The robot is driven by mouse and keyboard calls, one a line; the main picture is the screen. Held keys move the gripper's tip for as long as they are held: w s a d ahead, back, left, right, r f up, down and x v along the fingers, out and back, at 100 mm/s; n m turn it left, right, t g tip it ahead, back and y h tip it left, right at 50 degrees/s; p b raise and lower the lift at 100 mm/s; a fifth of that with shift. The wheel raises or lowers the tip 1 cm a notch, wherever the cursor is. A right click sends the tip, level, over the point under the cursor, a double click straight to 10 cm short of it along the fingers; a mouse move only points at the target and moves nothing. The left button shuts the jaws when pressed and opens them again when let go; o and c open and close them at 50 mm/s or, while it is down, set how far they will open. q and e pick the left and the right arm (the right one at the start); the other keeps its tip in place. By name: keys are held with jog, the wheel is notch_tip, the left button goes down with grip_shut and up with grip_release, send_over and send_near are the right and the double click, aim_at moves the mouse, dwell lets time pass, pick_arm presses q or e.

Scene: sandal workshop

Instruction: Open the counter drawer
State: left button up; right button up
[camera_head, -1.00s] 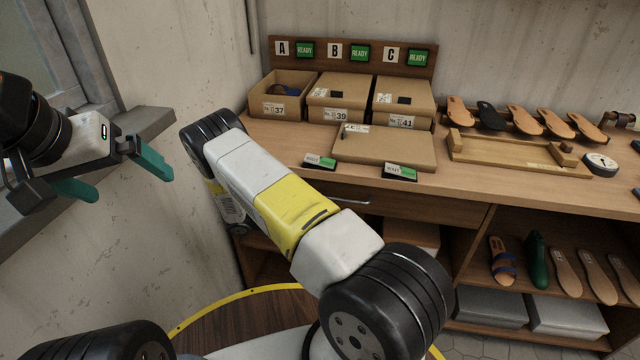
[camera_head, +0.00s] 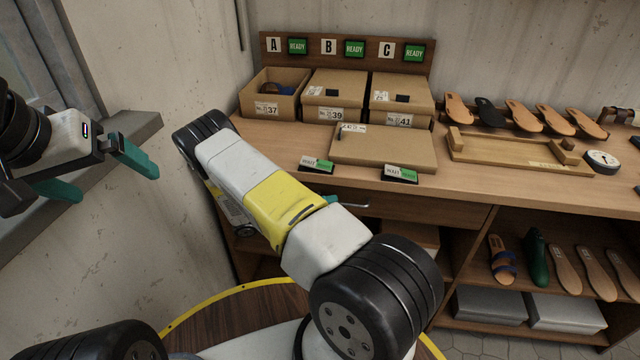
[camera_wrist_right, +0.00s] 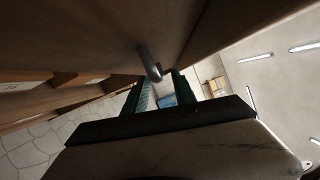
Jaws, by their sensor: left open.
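The counter drawer (camera_head: 430,208) is a wooden front under the countertop and looks closed. Its metal handle (camera_head: 352,205) shows partly beside my right forearm. A small teal part of my right gripper (camera_head: 331,199) shows at the handle's left; the rest is hidden behind the arm. In the right wrist view, the two teal fingers of my right gripper (camera_wrist_right: 161,82) stand apart, with the handle (camera_wrist_right: 150,64) at the gap between their tips. I cannot tell whether they touch it. My left gripper (camera_head: 98,172) is open and empty at the left, by the window ledge.
The countertop (camera_head: 480,185) holds shoe boxes (camera_head: 335,95), a flat carton (camera_head: 385,148), two small status signs (camera_head: 400,173) and a wooden jig (camera_head: 515,152). Open shelves with sandals and grey boxes (camera_head: 490,305) lie below right. A wall and ledge (camera_head: 140,125) bound the left.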

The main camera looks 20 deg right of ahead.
aim_at(339, 204)
jog(key=shift+s+d+r, duration=0.1)
jog(key=shift+s+d, duration=0.05)
jog(key=shift+d, duration=0.7)
jog(key=shift+s+d, duration=0.15)
jog(key=shift+d, duration=0.65)
jog(key=shift+c, duration=0.3)
grip_shut()
